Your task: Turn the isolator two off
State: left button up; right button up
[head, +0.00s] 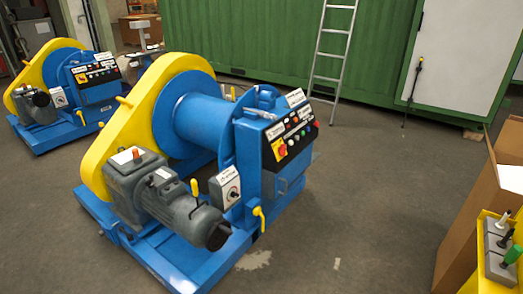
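Two blue winch machines with yellow chain guards stand on the floor. On the near machine (200,125), the black control panel has a yellow-and-red rotary switch (279,149) at its left end. A grey box with a round dial or knob (233,193) is mounted below and left of the panel. The far machine (70,105) has a similar panel with a yellow switch (80,78) and a similar grey box (60,98). The labels are too small to read, so I cannot tell which is isolator two, nor any switch position. Neither gripper is in view.
A grey motor (175,205) juts forward from the near machine. A ladder (332,50) leans on a green container (250,40). A cardboard box (480,200) and a yellow holder (488,283) with handled items stand at the right. The floor between is clear.

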aim_at(282, 150)
jog(key=i+l+u, duration=0.6)
jog(key=l+u, duration=0.2)
